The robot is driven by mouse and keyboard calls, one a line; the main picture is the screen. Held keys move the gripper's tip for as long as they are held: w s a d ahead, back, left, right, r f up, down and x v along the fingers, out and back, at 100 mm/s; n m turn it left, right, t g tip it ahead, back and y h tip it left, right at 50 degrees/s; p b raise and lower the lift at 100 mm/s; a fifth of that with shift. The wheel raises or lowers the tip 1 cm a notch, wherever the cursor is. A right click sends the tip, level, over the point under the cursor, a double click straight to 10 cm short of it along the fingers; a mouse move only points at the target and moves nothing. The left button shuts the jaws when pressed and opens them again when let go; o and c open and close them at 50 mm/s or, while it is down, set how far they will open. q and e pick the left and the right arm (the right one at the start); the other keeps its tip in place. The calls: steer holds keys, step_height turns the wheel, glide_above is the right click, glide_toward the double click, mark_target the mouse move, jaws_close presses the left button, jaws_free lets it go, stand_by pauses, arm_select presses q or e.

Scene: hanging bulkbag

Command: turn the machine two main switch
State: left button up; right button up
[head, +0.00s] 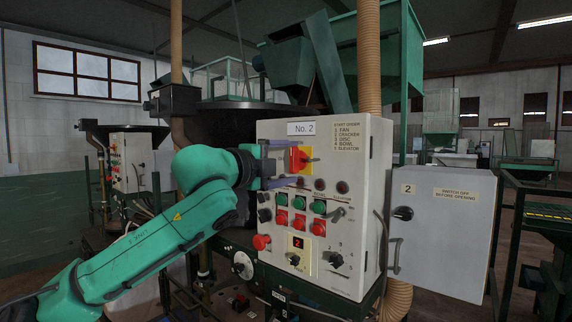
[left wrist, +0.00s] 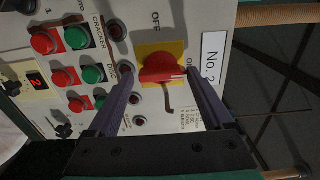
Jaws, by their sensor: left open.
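The machine two main switch is a red knob on a yellow plate (head: 306,151) on the grey control panel marked No. 2 (head: 345,150). In the left wrist view the red knob (left wrist: 158,68) lies lengthwise across the picture, its white-marked end toward lettering that looks like ON; OFF is at the top. My left gripper (head: 290,165) is at the panel's upper left, open. In the left wrist view its fingers (left wrist: 164,76) flank the knob with gaps on both sides. Whether the tips reach past the knob's front is unclear. My right gripper is not in view.
Green and red push buttons (head: 300,202), a red stop knob (head: 261,242) and a lit red display (head: 298,243) sit below the switch. An open cabinet door (head: 450,230) stands right of the panel. A ribbed hose (head: 369,60) rises behind. Another machine's panel (head: 132,160) is at left.

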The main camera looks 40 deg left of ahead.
arm_select(q)
steer(key=shift+s, duration=0.1)
steer(key=s+b, duration=0.9)
steer(key=s, duration=0.5)
steer(key=shift+s+d, duration=0.15)
steer(key=shift+d, duration=0.05)
